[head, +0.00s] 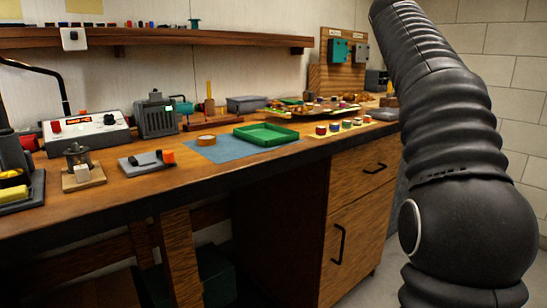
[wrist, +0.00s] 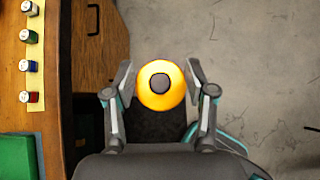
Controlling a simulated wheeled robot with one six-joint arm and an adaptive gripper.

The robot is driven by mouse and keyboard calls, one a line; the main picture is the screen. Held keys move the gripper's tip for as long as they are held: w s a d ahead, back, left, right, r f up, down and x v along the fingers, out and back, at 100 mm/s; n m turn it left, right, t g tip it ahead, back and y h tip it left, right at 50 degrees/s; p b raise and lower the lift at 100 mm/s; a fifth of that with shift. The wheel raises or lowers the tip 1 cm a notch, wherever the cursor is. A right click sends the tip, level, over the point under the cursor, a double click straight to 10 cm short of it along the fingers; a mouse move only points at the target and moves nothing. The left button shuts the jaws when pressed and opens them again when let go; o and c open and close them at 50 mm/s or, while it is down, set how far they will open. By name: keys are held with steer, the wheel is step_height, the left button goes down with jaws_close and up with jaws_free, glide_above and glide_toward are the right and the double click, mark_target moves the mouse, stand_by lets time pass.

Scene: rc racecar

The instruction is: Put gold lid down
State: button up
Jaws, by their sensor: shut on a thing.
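A round golden-yellow lid (wrist: 147,95) with a dark grey knob in its middle shows in the wrist view. My gripper (wrist: 160,84) is shut on it, with one finger at its left side and one at its right. The lid is held over the floor, to the right of the bench front. In the head view, my dark arm fills the right side, and neither the gripper nor the lid can be seen there.
A wooden workbench (head: 205,175) runs along the wall. A green tray (head: 265,136) lies on a blue mat (head: 212,152), beside a tape roll (head: 206,139). Several small jars stand on a yellow strip (wrist: 36,103) near the front edge.

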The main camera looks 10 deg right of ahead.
steer(key=w+a+n+t+y, duration=0.3)
steer(key=a+n, duration=0.2)
steer(key=a, duration=1.4)
steer(key=shift+a+f+b, duration=0.35)
steer(key=shift+a+b, duration=0.05)
steer(key=shift+b, duration=0.05)
steer(key=a+n+y, duration=0.1)
steer(key=a, duration=0.3)
steer(key=s+a+n+y, duration=0.1)
steer(key=a, duration=0.4)
steer(key=s+a+n+t, duration=0.1)
steer(key=a+n, duration=0.1)
steer(key=a, duration=0.3)
steer(key=shift+s+f+y+b, duration=0.15)
steer(key=shift+f+y+b, duration=0.15)
steer(key=shift+y, duration=0.1)
glide_above(233, 152)
steer(key=s, duration=0.3)
steer(key=f, duration=0.4)
steer(key=f+b, duration=0.1)
steer(key=f, duration=0.2)
steer(key=shift+w+a, duration=0.15)
steer(key=shift+a, duration=0.1)
steer(key=shift+f, duration=0.25)
steer(key=shift+f+b, duration=0.85)
steer(key=shift+f, duration=0.85)
steer(key=shift+f, duration=0.15)
steer(key=o, duration=0.8)
steer(key=shift+o, duration=0.2)
